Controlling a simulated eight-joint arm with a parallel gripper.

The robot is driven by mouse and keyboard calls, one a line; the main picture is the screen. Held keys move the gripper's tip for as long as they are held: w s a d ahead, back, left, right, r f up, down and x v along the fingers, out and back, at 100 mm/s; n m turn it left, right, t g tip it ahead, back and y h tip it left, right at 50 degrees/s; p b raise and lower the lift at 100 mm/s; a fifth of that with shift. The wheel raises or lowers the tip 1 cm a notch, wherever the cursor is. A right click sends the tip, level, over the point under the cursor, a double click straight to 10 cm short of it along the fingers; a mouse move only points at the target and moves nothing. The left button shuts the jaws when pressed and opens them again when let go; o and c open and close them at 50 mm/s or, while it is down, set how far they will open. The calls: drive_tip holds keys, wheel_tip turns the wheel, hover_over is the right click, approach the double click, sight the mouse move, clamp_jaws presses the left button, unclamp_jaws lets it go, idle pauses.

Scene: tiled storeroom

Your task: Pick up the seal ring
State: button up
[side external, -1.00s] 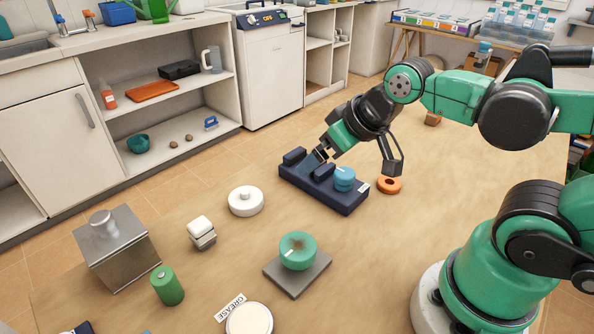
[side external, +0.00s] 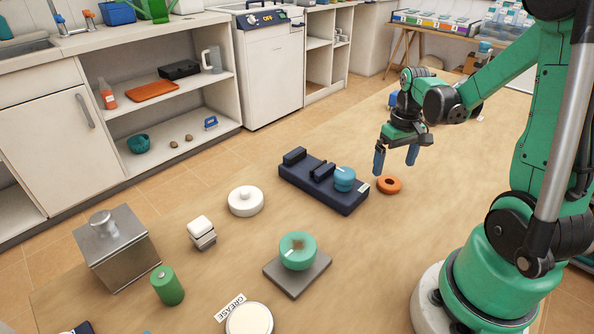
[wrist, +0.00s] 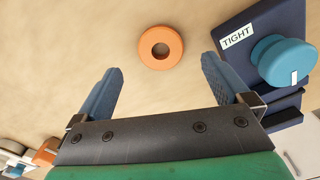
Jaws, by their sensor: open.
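The seal ring is an orange ring with a dark centre hole (side external: 389,179), lying flat on the table just right of the dark blue block. It also shows in the wrist view (wrist: 160,34), at top middle, ahead of the fingertips and between their lines. My gripper (side external: 395,162) is open and empty above the table, close to the ring, with its blue fingers pointing down. In the wrist view the two blue fingers (wrist: 160,82) are wide apart, with bare table between them.
The dark blue block (side external: 345,208) with a blue knob (side external: 344,179) stands beside the ring; its label reads TIGHT in the wrist view.

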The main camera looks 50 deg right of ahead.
sight(391, 176)
drive_tip(key=shift+f, duration=2.1)
drive_tip(key=c, duration=1.3)
